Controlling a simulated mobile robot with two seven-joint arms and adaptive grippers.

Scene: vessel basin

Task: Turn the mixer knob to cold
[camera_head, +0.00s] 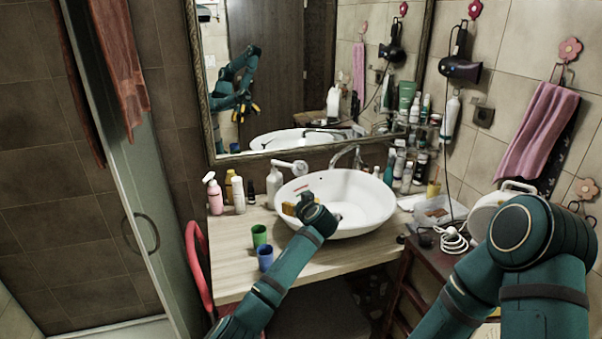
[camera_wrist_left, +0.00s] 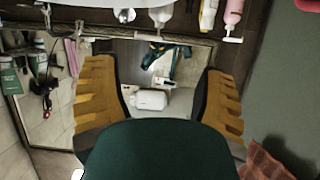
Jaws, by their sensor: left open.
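The white washbasin (camera_head: 350,190) stands on the wooden counter under the mirror. A curved chrome spout (camera_head: 348,152) rises behind its rim. A pale, tap-like fitting (camera_head: 290,167) is at the basin's back left; I cannot tell clearly whether it is the mixer knob or which way it is set. My left gripper (camera_head: 298,206) is over the basin's left front rim, in front of and apart from these fittings. In the left wrist view its yellow fingers (camera_wrist_left: 160,72) are spread wide with nothing between them. My right arm is at the right of the head view; its gripper is out of view.
A pink bottle (camera_head: 214,194) and other bottles stand left of the basin. A green cup (camera_head: 259,235) and a blue cup (camera_head: 265,257) stand near the left arm. Several toiletries crowd the right back corner. The mirror (camera_head: 300,75) reflects my arm.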

